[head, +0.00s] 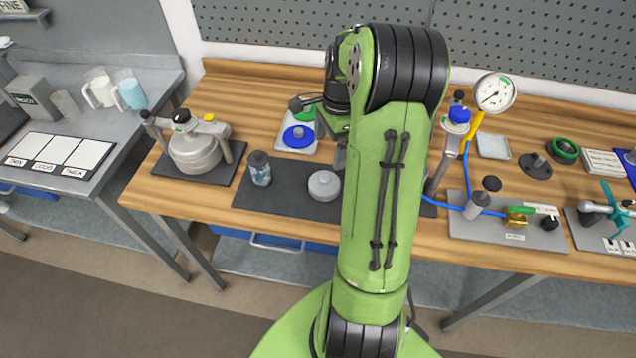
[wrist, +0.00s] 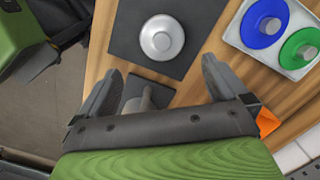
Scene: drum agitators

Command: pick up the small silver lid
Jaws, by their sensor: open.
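The small silver lid (head: 324,184) is round with a raised knob and sits on a dark mat (head: 290,205) near the front of the wooden bench. In the wrist view the lid (wrist: 162,38) lies at the top centre, beyond my fingertips. My gripper (wrist: 161,72) is open, its two dark fingers spread wide, and it is apart from the lid. In the head view my green arm hides most of the gripper.
A grey post-like object (wrist: 150,97) shows between my fingers in the wrist view. A tray with a blue lid (wrist: 265,22) and a green lid (wrist: 300,47) lies right of the mat there. In the head view a patterned jar (head: 260,168) stands left of the silver lid.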

